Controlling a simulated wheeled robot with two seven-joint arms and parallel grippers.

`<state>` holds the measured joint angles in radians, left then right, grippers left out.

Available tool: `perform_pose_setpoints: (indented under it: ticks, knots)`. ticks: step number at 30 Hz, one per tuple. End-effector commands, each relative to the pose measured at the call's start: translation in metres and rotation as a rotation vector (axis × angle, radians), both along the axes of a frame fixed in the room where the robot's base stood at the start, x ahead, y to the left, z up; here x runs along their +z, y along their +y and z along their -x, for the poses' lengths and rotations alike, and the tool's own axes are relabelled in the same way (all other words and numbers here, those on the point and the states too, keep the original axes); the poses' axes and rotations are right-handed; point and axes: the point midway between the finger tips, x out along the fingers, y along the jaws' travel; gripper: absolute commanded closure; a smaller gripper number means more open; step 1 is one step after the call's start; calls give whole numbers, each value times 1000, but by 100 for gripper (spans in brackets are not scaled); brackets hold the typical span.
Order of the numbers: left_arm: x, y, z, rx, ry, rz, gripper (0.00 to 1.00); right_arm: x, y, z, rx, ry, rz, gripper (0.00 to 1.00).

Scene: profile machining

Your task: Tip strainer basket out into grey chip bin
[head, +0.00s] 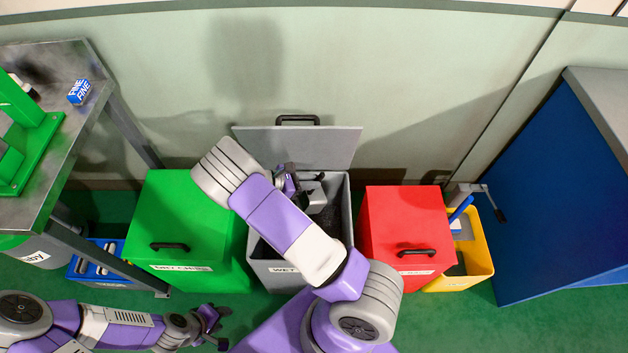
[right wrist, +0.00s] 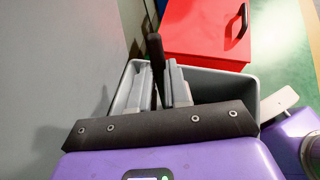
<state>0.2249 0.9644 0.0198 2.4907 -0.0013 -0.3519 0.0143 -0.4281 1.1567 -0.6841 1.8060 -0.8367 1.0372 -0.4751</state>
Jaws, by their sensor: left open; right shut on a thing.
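The grey chip bin (head: 347,215) stands between a green and a red bin, its lid (head: 335,145) raised against the wall. My right arm reaches over it. My right gripper (head: 316,196) is at the bin's open top, near its back, shut on a black handle (right wrist: 154,48), which stands up between the grey fingers in the right wrist view. I take this as the strainer basket's handle; the basket's body cannot be made out. The bin's rim also shows in the right wrist view (right wrist: 225,78). My left gripper (head: 222,327) is open and empty, low at the front left.
A closed green bin (head: 185,215) and a closed red bin (head: 405,225) flank the grey bin closely. A yellow bin (head: 480,250) and blue cabinet (head: 560,200) stand right. A metal bench (head: 75,130) is at left. The wall is close behind.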

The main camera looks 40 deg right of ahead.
Motion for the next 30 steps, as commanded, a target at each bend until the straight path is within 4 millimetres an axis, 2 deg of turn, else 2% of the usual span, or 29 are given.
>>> perform_pose_setpoints:
  ticks: [10,18,30]
  knots:
    - [0,0,0,0,0,0,56,1,0,0,0,0,2,100]
    - [-8,0,0,0,0,0,56,2,15,-6,3,38,104,100]
    - [-8,0,0,0,0,0,56,4,16,-6,0,42,114,100]
